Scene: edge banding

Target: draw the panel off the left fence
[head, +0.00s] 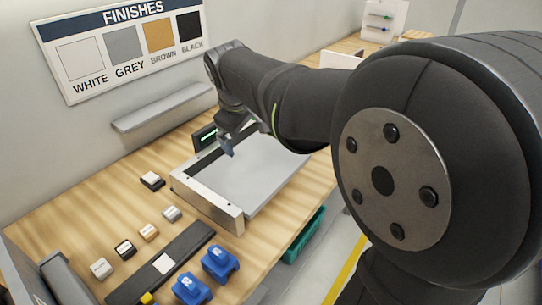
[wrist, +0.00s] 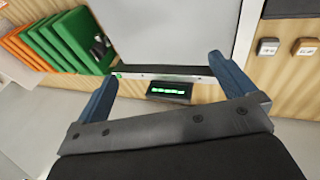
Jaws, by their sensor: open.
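The panel (head: 255,172) is a flat light-grey board lying on the bench, its near-left side by a raised metal fence (head: 222,212). In the wrist view the panel (wrist: 170,30) fills the top middle, with the fence (wrist: 246,35) along its right side; I cannot tell whether they touch. My gripper (head: 228,145) is over the panel's far-left end. In the wrist view my gripper (wrist: 163,68) is open, its blue fingers spread wide and empty. A dark strip and metal rail run along the panel's end between the fingers.
A small display with green marks (wrist: 170,90) stands just beyond the rail. Labelled sample blocks (head: 149,232), a dark strip (head: 190,245) and blue holders (head: 220,262) lie nearer. A wall shelf (head: 160,108) overhangs the back.

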